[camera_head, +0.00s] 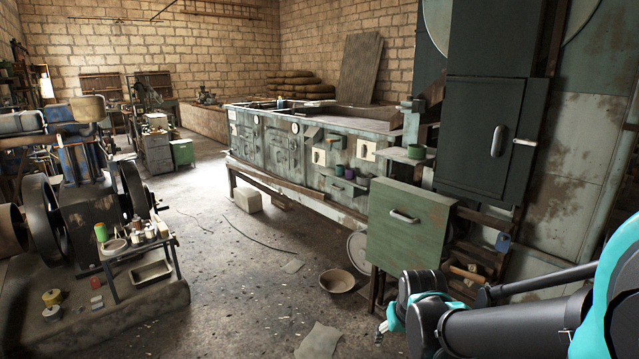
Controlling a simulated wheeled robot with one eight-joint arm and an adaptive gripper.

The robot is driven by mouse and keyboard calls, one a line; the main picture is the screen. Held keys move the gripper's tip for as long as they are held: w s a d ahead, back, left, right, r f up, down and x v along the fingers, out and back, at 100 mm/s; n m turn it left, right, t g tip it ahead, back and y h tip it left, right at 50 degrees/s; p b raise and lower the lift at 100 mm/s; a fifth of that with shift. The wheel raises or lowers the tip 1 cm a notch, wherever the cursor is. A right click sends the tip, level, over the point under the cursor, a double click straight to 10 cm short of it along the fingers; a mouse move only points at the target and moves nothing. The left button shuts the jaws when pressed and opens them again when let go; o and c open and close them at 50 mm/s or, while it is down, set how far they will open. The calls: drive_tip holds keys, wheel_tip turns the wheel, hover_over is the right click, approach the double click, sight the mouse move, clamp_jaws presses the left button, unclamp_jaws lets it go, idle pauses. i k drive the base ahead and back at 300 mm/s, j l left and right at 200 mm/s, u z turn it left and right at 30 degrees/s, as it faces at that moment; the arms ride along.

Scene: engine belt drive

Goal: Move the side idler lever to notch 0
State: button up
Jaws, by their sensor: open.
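I cannot pick out the side idler lever or its notches with certainty. A brown bar like a handle (468,274) sticks out low at the right, behind my arm, but I cannot tell whether it is the lever. The engine (92,215) with dark flywheels stands at the left. My gripper (382,328) is small at the bottom right, at the end of my black and teal arm. It is open, with nothing visible in it, and is apart from the engine and the green cabinet.
A green cabinet (405,238) stands just behind my gripper. A dark wall cabinet (490,140) is above right. A long grey-green bench (285,140) runs along the back. A bowl (337,281) and a paper sheet (318,341) lie on the floor. The middle floor is mostly clear.

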sight(449, 265)
drive_tip(key=z, duration=0.65)
drive_tip(key=i+j+z, duration=0.25)
drive_tip(key=i+z, duration=0.15)
